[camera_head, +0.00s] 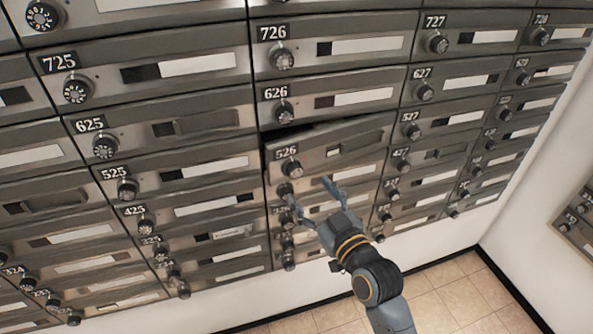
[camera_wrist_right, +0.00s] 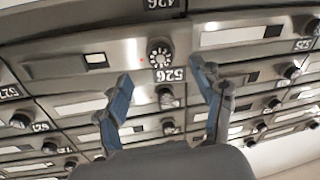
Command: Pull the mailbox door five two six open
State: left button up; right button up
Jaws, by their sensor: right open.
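The mailbox door 526 (camera_head: 357,136) is in the middle of the head view. It stands ajar, proud of its neighbours, with a dark gap along its top edge. Its round dial (camera_head: 291,168) sits at its left end, below the number plate. The door (camera_wrist_right: 120,52) shows upside down in the right wrist view, with the dial (camera_wrist_right: 160,53) between and beyond my fingers. My right gripper (camera_head: 309,192) is open and empty, just below the door in the head view. Whether a finger touches the door, I cannot tell. My left gripper is not in view.
Rows of closed metal mailbox doors with dials surround it, such as 626 (camera_head: 357,97) above and 525 (camera_head: 207,171) to the left. A white wall (camera_head: 535,200) stands at the right. The tiled floor (camera_head: 455,292) below is clear where visible.

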aim_at(297, 175)
jog(key=p+x, duration=0.1)
jog(key=x, duration=0.6)
jog(key=shift+w, duration=0.2)
jog(key=shift+c, duration=0.2)
grip_shut()
